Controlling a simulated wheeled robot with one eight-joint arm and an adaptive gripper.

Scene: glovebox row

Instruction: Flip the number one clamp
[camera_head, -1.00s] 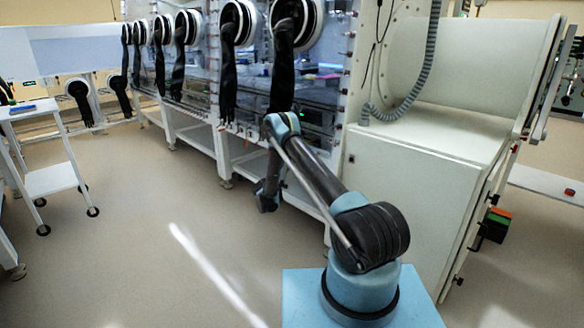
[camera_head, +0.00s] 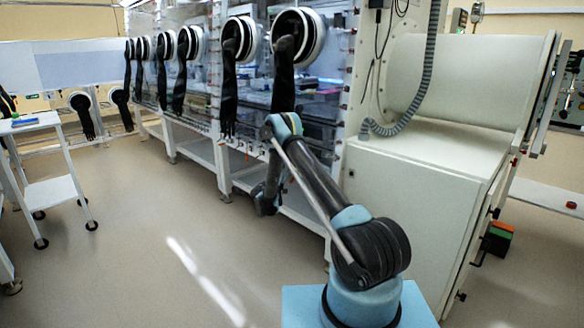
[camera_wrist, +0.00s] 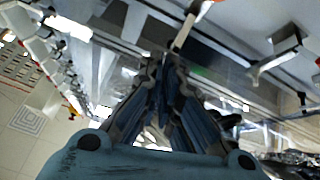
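Several small red-tipped fittings (camera_head: 345,98) line the upright edge of the glovebox window in the body view. They are too small to read numbers, so I cannot tell which is the number one clamp. My gripper (camera_head: 265,200) hangs low in front of the glovebox row, and the arm partly hides it. In the wrist view my gripper's two dark fingers (camera_wrist: 164,62) come together at their tips, with nothing clearly held between them. A metal lever with an orange-red end (camera_wrist: 203,10) shows just beyond the fingertips; I cannot tell whether they touch.
Black gloves (camera_head: 283,75) hang from round ports along the glovebox. A large white chamber cabinet (camera_head: 415,190) stands close on the right. A white trolley (camera_head: 50,185) stands at the left. The floor (camera_head: 140,235) between trolley and glovebox is clear.

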